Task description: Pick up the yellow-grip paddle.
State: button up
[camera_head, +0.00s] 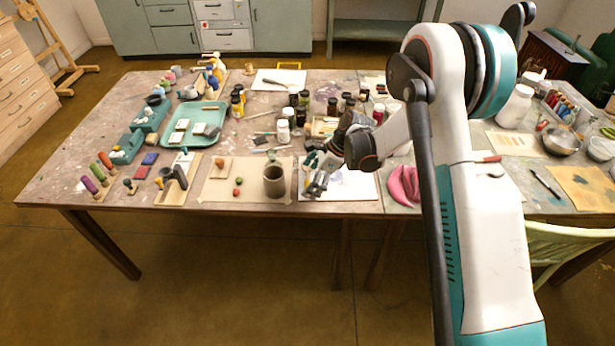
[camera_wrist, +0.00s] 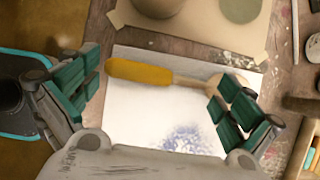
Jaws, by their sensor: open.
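The yellow-grip paddle (camera_wrist: 138,72) lies on a white sheet (camera_wrist: 130,118) in the wrist view, its yellow grip to the left. Its pale shaft and round end reach right, and the end is partly hidden by the right finger. My gripper (camera_wrist: 160,92) is open, with a teal-padded finger on each side of the paddle. Whether the fingers are above the paddle or level with it, I cannot tell. In the head view my gripper (camera_head: 318,184) is over the white sheet (camera_head: 350,184) near the table's front edge; the paddle is not clear there.
A grey-brown pot (camera_head: 274,180) stands on a board (camera_head: 222,190) just left of my gripper. Pink cloth (camera_head: 403,186) lies to the right. Several jars and bottles (camera_head: 283,131) stand behind. A teal tray (camera_head: 194,130) is farther left.

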aim_at(310, 182)
jog(key=c, duration=1.3)
jog(key=shift+c, duration=0.2)
jog(key=shift+r, duration=0.1)
jog(key=shift+r, duration=0.2)
jog(key=shift+c, duration=1.1)
notch_tip(310, 182, up, 19)
jog(key=p, duration=0.6)
jog(key=s+d+f+n+g, duration=0.1)
jog(key=s+d+n, duration=0.1)
jog(key=d, duration=0.4)
jog(key=s+d+f+n+g, duration=0.1)
jog(key=s+d+n, duration=0.2)
jog(key=d, duration=0.3)
jog(key=s+d+f+n+g+h+b, duration=0.1)
jog(key=s+d+n, duration=0.2)
jog(key=d, duration=0.3)
jog(key=shift+s+d+g, duration=0.3)
jog(key=shift+s+g, duration=0.1)
jog(key=shift+s, duration=0.05)
